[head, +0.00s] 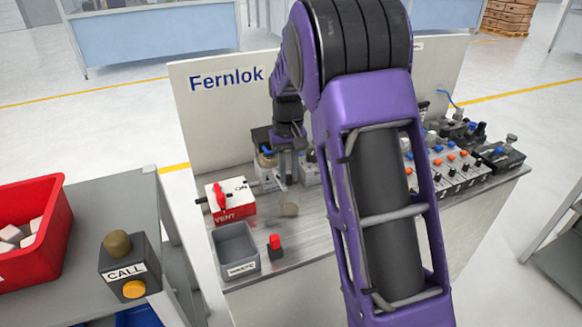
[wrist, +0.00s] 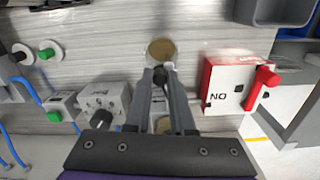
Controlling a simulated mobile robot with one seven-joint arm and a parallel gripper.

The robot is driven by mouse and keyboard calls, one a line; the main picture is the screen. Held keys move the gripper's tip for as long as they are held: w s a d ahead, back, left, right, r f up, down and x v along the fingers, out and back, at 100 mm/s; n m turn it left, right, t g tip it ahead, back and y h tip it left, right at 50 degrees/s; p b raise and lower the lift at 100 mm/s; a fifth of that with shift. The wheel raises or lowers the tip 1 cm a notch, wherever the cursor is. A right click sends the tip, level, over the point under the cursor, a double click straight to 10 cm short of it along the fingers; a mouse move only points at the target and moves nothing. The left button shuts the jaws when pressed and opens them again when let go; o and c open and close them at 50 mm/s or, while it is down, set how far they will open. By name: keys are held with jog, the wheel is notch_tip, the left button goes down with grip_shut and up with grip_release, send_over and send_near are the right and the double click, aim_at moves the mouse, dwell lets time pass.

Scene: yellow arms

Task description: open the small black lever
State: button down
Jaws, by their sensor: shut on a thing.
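My gripper (wrist: 160,78) points down over the metal bench, and its two fingers close together at the tips. A small dark part, which looks like the small black lever (wrist: 160,75), sits between the fingertips; the fingers hide most of it. In the head view my gripper (head: 287,182) is right of the red and white VENT box (head: 231,200); the lever cannot be made out there.
The VENT box (wrist: 237,84) has a red handle. A grey bin (head: 236,250) and a red button (head: 275,243) stand in front. A grey block with a black knob (wrist: 104,102) is left of my fingers in the wrist view. Several valve blocks (head: 465,165) fill the bench's right side.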

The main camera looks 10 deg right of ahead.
jog(key=shift+s+a+m, duration=0.1)
jog(key=shift+a+m, duration=0.2)
jog(key=shift+m, duration=0.6)
jog(key=c, duration=0.8)
grip_release()
jog(key=shift+o, duration=0.2)
notch_tip(320, 180, up, 17)
jog(key=p, duration=0.2)
jog(key=shift+r, duration=0.2)
jog(key=shift+a, duration=0.1)
